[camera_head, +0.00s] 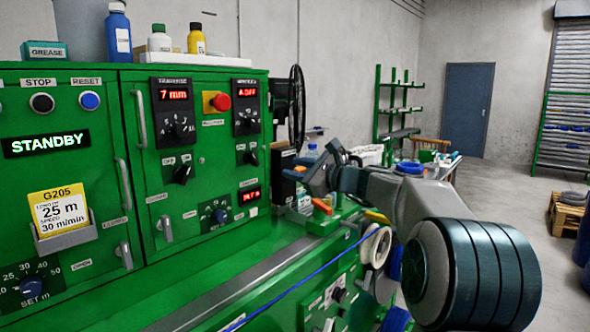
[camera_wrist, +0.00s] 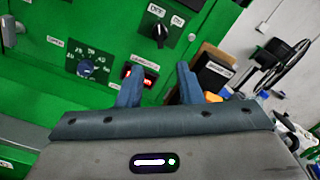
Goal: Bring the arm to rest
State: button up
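My arm (camera_head: 425,205) reaches in from the right in the head view, bent over the green machine's bed. My gripper (camera_head: 312,172) is at its far end, beside the right end of the machine's control panel. In the wrist view my gripper (camera_wrist: 158,84) shows two blue fingers standing apart with nothing between them. Behind the fingers are the green panel, a small red display (camera_wrist: 142,74) and a dark box (camera_wrist: 214,72). The blue cable (camera_head: 300,277) runs in a straight line along the machine's front, below my gripper and apart from it.
The green machine (camera_head: 215,275) fills the left, with its display (camera_head: 45,143) reading STANDBY and a yellow G205 card (camera_head: 60,212). Bottles (camera_head: 118,32) stand on top. A white reel (camera_head: 375,247) sits near my arm. A table with a blue coil (camera_head: 409,167) stands behind. Open floor lies at the right.

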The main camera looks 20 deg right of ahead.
jog(key=s+a+f+n+g+h+p, duration=0.3)
jog(key=s+a+f+n+g, duration=0.65)
jog(key=s+a, duration=0.45)
jog(key=s+d+f+n+g+h+p, duration=0.1)
jog(key=s+f+n, duration=0.5)
jog(key=s, duration=0.6)
jog(key=s+d+f+n+g+h+p, duration=0.1)
jog(key=s+d+f+n+h+p, duration=0.2)
jog(key=s, duration=0.9)
notch_tip(320, 180, down, 3)
jog(key=d+n+h, duration=0.2)
jog(key=n+h, duration=0.1)
jog(key=n, duration=0.1)
jog(key=shift+s+g, duration=0.15)
jog(key=shift+g, duration=0.2)
